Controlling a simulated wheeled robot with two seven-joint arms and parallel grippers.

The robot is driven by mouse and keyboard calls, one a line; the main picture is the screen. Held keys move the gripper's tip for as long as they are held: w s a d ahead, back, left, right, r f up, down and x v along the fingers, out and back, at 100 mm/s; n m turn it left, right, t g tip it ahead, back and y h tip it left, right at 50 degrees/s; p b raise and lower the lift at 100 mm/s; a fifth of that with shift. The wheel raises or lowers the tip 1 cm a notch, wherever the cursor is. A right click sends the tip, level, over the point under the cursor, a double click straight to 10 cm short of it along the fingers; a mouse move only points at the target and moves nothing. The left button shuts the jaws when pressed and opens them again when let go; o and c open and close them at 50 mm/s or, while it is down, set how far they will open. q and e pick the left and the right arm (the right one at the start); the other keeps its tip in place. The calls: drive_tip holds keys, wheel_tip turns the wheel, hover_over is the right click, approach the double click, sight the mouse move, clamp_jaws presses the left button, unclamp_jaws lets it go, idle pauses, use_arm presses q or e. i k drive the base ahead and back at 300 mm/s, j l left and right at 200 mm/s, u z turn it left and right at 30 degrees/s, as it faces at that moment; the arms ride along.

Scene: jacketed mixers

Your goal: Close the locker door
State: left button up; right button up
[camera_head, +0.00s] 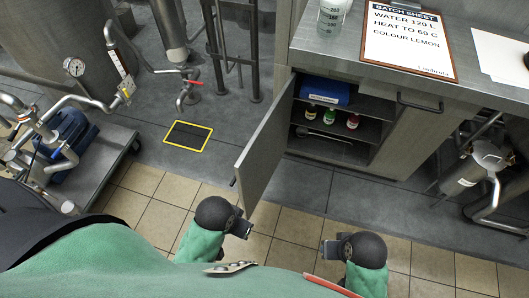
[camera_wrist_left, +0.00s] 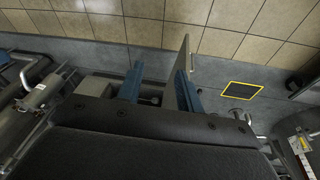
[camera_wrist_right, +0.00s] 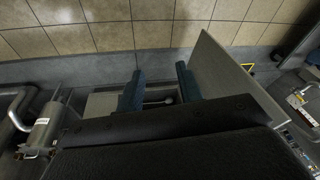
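The grey locker door (camera_head: 262,152) stands open, swung out from the left side of the locker opening (camera_head: 335,125). A small dark handle (camera_head: 233,182) is on its free edge. My left gripper (camera_head: 242,228) is near the door's free edge. In the left wrist view its fingers (camera_wrist_left: 157,88) are apart, and the door (camera_wrist_left: 183,68) shows beside the right finger; contact cannot be told. My right gripper (camera_head: 328,248) is to the right, in front of the opening. In the right wrist view its fingers (camera_wrist_right: 158,90) are open and empty, with the door (camera_wrist_right: 235,80) to their right.
Inside the locker are a blue box (camera_head: 325,91), several small bottles (camera_head: 331,116) and a spoon-like tool (camera_head: 322,134). A pump cart (camera_head: 92,165) stands left. Floor before the locker is clear.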

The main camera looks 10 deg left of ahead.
sight(255, 168)
drive_tip(key=i+j+z, duration=0.15)
drive_tip(key=j+z, duration=0.2)
drive_tip(key=j, duration=0.5)
drive_tip(key=j+z, duration=0.35)
drive_tip(key=j, duration=0.5)
drive_tip(key=k+j+z, duration=0.1)
drive_tip(key=j+z, duration=0.3)
drive_tip(key=j, duration=0.45)
drive_tip(key=k+j, duration=0.15)
drive_tip(key=k, duration=0.4)
